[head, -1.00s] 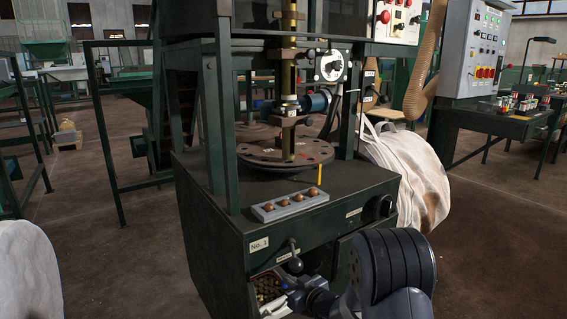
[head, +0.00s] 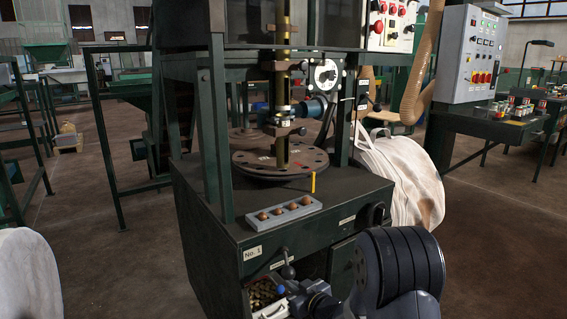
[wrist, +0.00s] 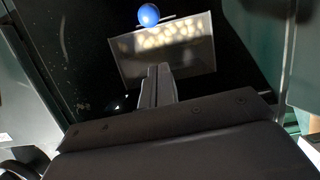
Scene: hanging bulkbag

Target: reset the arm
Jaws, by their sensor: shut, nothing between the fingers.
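My gripper (wrist: 158,85) shows in the wrist view with its two fingers together and nothing between them. It points towards a pale translucent panel (wrist: 130,62) with light, rounded shapes behind it, and a blue ball-shaped knob (wrist: 148,15) at its upper edge. In the head view my arm reaches in from the lower right to the open front of the dark green machine (head: 225,245), below the black ball lever (head: 288,271). The fingertips are hard to make out there. The blue knob (head: 281,290) shows just left of my wrist, beside a bin of small rounded pieces (head: 260,293).
A grey tray with several brown balls (head: 285,213) and a yellow peg (head: 313,183) stand on the machine top by the round plate (head: 300,158). A white bulk bag (head: 400,175) stands behind right, another pale bag (head: 28,275) at lower left. Floor between is clear.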

